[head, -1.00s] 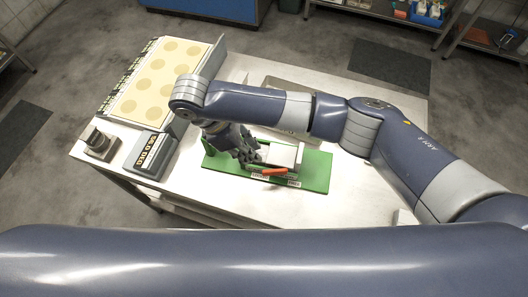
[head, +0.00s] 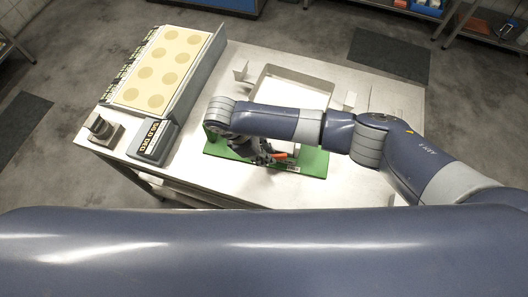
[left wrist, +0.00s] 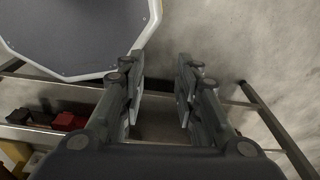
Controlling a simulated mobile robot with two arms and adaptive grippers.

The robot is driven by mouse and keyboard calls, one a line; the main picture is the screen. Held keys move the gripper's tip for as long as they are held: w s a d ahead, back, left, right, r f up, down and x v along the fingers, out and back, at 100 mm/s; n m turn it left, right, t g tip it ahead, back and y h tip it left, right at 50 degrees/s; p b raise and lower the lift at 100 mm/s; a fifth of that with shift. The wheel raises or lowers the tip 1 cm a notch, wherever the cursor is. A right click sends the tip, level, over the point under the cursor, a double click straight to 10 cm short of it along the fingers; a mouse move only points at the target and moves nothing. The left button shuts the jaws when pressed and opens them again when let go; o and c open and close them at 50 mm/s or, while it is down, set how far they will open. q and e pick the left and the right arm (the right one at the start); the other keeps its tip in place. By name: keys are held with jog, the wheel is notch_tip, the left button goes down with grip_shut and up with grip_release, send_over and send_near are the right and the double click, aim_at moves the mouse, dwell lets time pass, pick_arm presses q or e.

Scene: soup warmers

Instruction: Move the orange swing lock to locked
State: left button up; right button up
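The orange swing lock (head: 280,156) shows as a short bar near the front of a green base plate (head: 314,163) on the table. My right gripper (head: 260,153) is just left of the orange bar and very close to it. I cannot tell whether they touch, or whether its fingers are open or shut. My right arm covers the back of the fixture, so the lock's pivot and exact position are hard to see. My left gripper (left wrist: 159,65) is open and empty in the left wrist view, away from the fixture; it is not seen in the head view.
A steel basin (head: 262,85) is set in the table behind my right arm. A panel with beige round spots (head: 160,70) and a grey control box (head: 153,142) stand at left. In the left wrist view, a grey-topped surface (left wrist: 75,35) is at upper left.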

grip_shut()
jog(key=shift+w+m, duration=0.25)
jog(key=shift+m, duration=0.25)
jog(key=shift+w+g, duration=0.1)
jog(key=shift+g, duration=0.2)
jog(key=shift+c, duration=0.2)
grip_release()
jog(key=shift+o, duration=0.5)
pick_arm(q)
jog(key=shift+s+r, duration=0.15)
jog(key=shift+s, duration=0.4)
jog(key=shift+w, duration=0.1)
